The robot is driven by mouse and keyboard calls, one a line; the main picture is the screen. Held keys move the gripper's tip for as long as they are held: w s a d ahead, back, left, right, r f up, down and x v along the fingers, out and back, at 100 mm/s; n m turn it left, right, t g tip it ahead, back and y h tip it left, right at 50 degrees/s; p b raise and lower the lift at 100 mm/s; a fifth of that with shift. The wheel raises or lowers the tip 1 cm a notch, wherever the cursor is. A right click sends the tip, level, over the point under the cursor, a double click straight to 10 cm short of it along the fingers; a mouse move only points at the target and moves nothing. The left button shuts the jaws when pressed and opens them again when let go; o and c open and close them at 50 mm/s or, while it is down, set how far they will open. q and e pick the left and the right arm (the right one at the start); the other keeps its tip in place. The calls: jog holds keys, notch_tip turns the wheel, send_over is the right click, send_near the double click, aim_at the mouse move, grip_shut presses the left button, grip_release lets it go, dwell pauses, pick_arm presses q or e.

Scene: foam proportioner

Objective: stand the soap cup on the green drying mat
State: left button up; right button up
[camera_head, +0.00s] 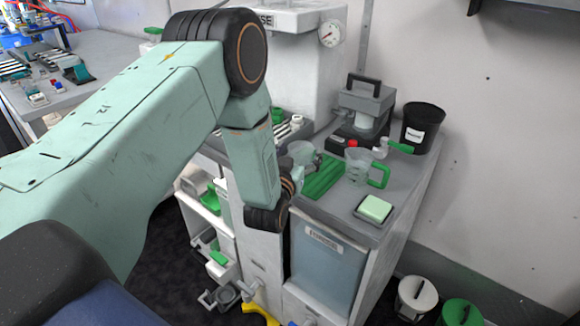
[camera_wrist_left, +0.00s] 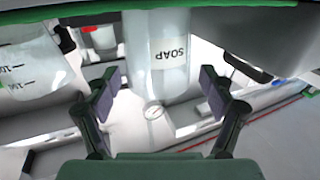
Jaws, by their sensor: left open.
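The soap cup (camera_wrist_left: 158,75) is a pale, translucent cylinder with a SOAP label in the left wrist view. My left gripper (camera_wrist_left: 160,92) is open, with one finger on each side of the cup and small gaps visible. In the head view a clear cup (camera_head: 300,151) shows just behind my left wrist, partly hidden; its label cannot be read there. The green drying mat (camera_head: 325,178) is ribbed and lies on the grey counter, just right of my left gripper. My right gripper is in neither view.
A clear jug with a green handle (camera_head: 358,166) stands right of the mat. A light green sponge on a dark tray (camera_head: 374,209) lies near the counter's front edge. A black bucket (camera_head: 421,127) and a grey device (camera_head: 365,103) stand behind. A graduated clear vessel (camera_wrist_left: 35,65) is left in the wrist view.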

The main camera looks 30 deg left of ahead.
pick_arm(q)
jog(key=v, duration=1)
jog(key=shift+s+r, duration=0.15)
